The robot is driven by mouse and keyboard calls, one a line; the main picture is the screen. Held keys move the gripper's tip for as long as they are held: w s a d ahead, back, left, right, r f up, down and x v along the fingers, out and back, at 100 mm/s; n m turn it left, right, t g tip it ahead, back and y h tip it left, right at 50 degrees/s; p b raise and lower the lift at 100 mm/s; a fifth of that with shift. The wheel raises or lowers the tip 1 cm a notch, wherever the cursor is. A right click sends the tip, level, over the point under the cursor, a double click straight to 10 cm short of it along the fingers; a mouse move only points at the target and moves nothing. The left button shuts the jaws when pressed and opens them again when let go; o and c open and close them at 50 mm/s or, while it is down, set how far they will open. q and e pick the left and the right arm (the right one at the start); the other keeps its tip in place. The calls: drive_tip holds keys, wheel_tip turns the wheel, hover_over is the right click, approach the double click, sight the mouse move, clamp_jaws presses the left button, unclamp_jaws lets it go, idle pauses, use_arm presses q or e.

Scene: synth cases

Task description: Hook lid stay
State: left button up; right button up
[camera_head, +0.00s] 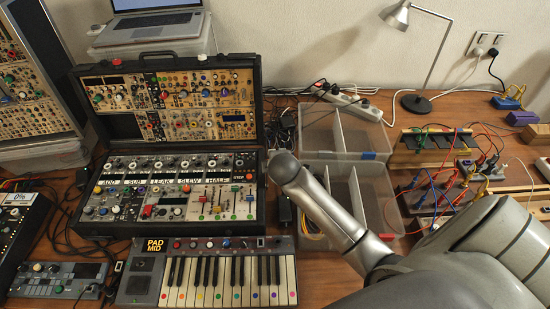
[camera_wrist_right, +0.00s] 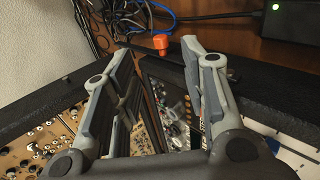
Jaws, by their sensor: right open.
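The open synth case (camera_head: 165,145) stands on the wooden bench, with its lid (camera_head: 180,62) raised at the back and its base (camera_head: 88,225) flat in front. In the right wrist view my right gripper (camera_wrist_right: 157,50) is open and empty at the side of the case, with tan lid panels (camera_wrist_right: 40,140) at left and the base's edge at right. A thin dark bar (camera_wrist_right: 155,56) crosses beyond the fingertips, beside a small orange piece (camera_wrist_right: 160,41); I cannot tell surely whether the bar is the lid stay. In the head view my right arm hides its gripper. My left gripper is not in view.
A keyboard (camera_head: 225,283) lies in front of the case. Clear plastic bins (camera_head: 333,155) stand close at its right, partly behind my arm. Blue and black cables (camera_wrist_right: 150,15) and a black power adapter (camera_wrist_right: 291,18) lie beyond the gripper. A laptop (camera_head: 155,22) sits behind the lid.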

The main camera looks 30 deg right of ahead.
drive_tip(key=x, duration=0.8)
drive_tip(key=shift+w+f, duration=0.3)
drive_tip(key=shift+f, duration=0.1)
drive_tip(key=shift+w+d, duration=0.1)
drive_tip(key=shift+c, duration=0.4)
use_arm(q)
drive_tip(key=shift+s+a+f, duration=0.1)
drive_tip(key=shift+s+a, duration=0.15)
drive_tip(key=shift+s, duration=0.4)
use_arm(e)
clamp_jaws()
